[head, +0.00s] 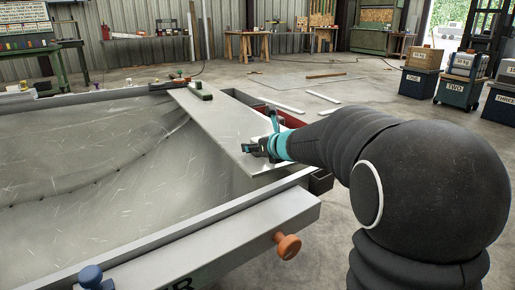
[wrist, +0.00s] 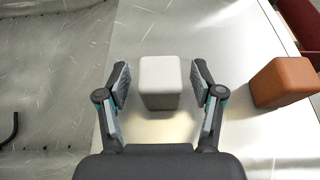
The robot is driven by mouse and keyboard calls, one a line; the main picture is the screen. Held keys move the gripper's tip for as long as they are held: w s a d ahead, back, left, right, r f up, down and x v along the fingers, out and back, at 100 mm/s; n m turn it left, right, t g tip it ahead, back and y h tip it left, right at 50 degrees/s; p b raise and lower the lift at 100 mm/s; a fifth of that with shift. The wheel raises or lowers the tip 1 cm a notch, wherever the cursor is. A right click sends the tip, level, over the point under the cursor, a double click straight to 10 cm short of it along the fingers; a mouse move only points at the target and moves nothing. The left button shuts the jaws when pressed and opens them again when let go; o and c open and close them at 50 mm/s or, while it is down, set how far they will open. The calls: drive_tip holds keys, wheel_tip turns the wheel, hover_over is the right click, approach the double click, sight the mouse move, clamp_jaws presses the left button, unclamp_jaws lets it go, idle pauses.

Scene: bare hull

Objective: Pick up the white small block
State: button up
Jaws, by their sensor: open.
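A white small block (wrist: 160,85) stands on a light flat board (wrist: 125,45) in the wrist view. My gripper (wrist: 160,82) is open, with one finger on each side of the block. A gap shows between each finger and the block's sides. In the head view my gripper (head: 252,149) is low over the near end of the board (head: 225,120). I cannot clearly make out the white block there, as the gripper is in the way or it is too small.
An orange-brown block (wrist: 283,83) stands on the board right of my gripper. A dark green block (head: 205,96) lies at the board's far end. A large grey hull (head: 90,150) is left of the board. A red container (head: 275,111) is at its right.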

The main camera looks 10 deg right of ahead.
drive_tip(key=c, duration=1.2)
drive_tip(key=shift+r, duration=0.15)
drive_tip(key=shift+c, duration=0.2)
